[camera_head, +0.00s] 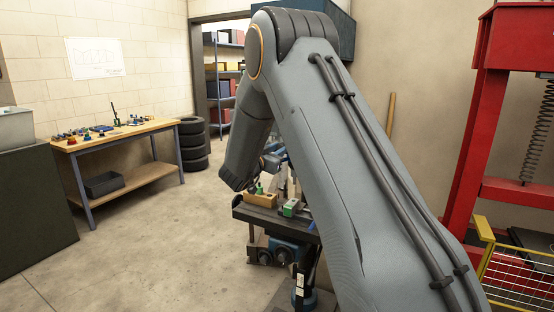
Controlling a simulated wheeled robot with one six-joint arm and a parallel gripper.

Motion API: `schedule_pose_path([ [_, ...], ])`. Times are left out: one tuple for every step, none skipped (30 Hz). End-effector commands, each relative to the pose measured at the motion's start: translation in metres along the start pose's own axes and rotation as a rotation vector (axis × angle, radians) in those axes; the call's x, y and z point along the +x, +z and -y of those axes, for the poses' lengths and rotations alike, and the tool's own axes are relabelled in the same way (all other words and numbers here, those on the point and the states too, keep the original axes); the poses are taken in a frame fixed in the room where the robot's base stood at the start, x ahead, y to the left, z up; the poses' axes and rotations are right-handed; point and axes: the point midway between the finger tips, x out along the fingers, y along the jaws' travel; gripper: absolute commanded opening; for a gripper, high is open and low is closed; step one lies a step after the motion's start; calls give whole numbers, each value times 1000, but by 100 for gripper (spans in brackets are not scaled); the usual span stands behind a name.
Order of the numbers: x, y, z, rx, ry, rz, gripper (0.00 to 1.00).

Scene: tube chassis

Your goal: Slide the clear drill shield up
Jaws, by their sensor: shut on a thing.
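The drill machine stands in the middle of the view, mostly hidden behind my arm. Its dark table (262,215) shows at the lower centre. Blue and grey parts (271,160) show in the gap between my arm links, too small to tell apart. I cannot make out the clear shield for certain; some pale, thin shapes show above the table in that gap. My gripper is hidden behind my own arm, so its fingers and their hold cannot be seen.
A wooden block (262,200) and a green item (290,208) sit on the dark table. A wooden workbench (150,127) with small tools stands at the left, stacked tyres (194,145) beside it. A red press frame (473,150) stands right. Open floor lies left of centre.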

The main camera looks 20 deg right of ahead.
Motion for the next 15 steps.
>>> schedule_pose_path([
  [2, -4, -2, 3, 5, -4, 0],
  [2, -5, -2, 4, 5, -4, 0],
  [2, -5, -2, 4, 5, -4, 0],
  [1, -5, -1, 3, 5, -4, 0],
  [1, -4, -1, 3, 4, -4, 0],
  [1, -4, -1, 3, 4, -4, 0],
  [1, -4, 0, 3, 4, -3, 0],
  [1, -4, 0, 3, 4, -3, 0],
  [0, -4, 0, 3, 4, -3, 0],
  [0, -4, 0, 3, 4, -3, 0],
  [0, -4, 0, 3, 4, -3, 0],
  [0, -4, 0, 3, 4, -3, 26],
  [0, -3, 0, 3, 3, -3, 31],
  [0, -3, 0, 3, 3, -2, 36],
  [0, -3, 0, 3, 2, -2, 40],
])
